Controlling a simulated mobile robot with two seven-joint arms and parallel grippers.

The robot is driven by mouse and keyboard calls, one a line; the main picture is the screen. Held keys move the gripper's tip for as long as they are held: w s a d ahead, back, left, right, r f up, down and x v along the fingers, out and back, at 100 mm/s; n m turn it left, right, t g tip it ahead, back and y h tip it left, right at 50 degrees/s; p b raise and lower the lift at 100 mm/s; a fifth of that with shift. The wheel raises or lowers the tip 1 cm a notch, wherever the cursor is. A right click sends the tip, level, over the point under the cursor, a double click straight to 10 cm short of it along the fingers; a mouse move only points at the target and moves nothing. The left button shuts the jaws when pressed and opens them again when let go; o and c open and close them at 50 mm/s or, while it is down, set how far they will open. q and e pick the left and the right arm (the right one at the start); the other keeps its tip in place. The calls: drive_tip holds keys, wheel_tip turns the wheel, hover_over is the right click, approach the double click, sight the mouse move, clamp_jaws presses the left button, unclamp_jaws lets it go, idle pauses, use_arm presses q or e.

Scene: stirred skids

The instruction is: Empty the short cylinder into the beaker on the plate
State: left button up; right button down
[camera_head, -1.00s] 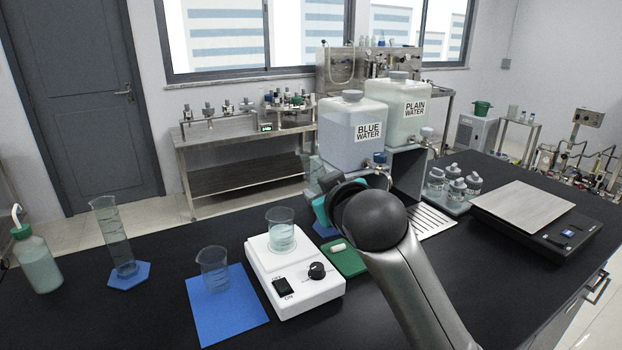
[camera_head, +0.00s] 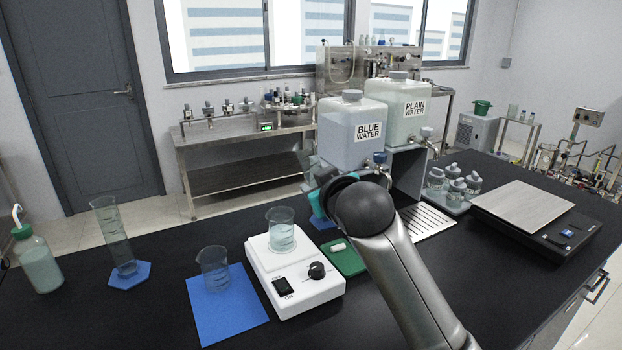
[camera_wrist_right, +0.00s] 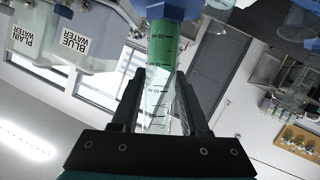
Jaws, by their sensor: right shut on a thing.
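The beaker on the plate (camera_head: 282,238) stands upright on the white stirrer plate (camera_head: 262,263), with pale liquid in it. My right gripper (camera_wrist_right: 155,100) is shut on the short cylinder (camera_wrist_right: 160,100) in the right wrist view. The cylinder is clear with graduation marks, and its section toward the top of that view looks green. In the head view my right gripper (camera_head: 317,203) is mostly hidden behind its own arm, right of and behind the beaker. My left gripper is not in view.
A second beaker (camera_head: 214,268) stands on a blue mat (camera_head: 228,312). A tall cylinder (camera_head: 112,235) and a wash bottle (camera_head: 38,258) stand at left. A green tray (camera_head: 347,262) with a white stir bar lies right of the stirrer. Water tanks (camera_head: 352,135), bottles and a balance (camera_head: 530,220) are at right.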

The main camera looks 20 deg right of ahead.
drive_tip(key=w, duration=0.6)
drive_tip(key=shift+w+d+f, duration=0.15)
drive_tip(key=shift+w+f, duration=0.1)
drive_tip(key=shift+f, duration=0.2)
idle(1.1)
drive_tip(key=shift+r+b+x, duration=0.2)
drive_tip(key=shift+x, duration=1.2)
drive_tip(key=shift+r+b+x, duration=0.15)
drive_tip(key=shift+r+x, duration=0.1)
drive_tip(key=shift+x, duration=1.2)
drive_tip(key=shift+w+d, duration=0.15)
drive_tip(key=shift+w, duration=0.05)
drive_tip(key=shift+d+f+n+h, duration=0.15)
drive_tip(key=shift+d+n+h, duration=0.15)
drive_tip(key=shift+d, duration=0.05)
drive_tip(key=shift+w+d+f+n+t, duration=0.15)
drive_tip(key=shift+d+f+n+t, duration=0.15)
drive_tip(key=shift+n, duration=0.1)
